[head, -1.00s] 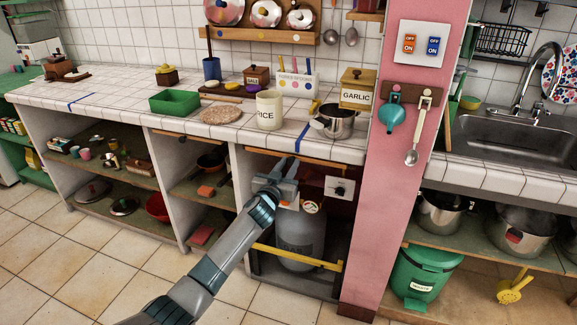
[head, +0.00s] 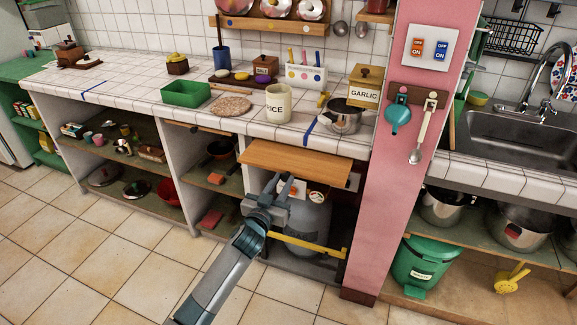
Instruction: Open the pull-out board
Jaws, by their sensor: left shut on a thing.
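The pull-out board (head: 298,163) is a flat orange-brown wooden panel. It sticks out from under the tiled counter (head: 235,124), above the gas bottle's bay, with its top face showing. My left gripper (head: 278,182) is at the board's front edge, left of its middle, and is shut on it. The exact grip point is partly hidden by the gripper itself. My right gripper is not in view.
A grey gas bottle (head: 306,225) stands below the board behind a yellow bar (head: 310,246). A pink pillar (head: 401,180) rises close to the right. A metal pot (head: 343,117) stands on the counter above. The tiled floor in front is clear.

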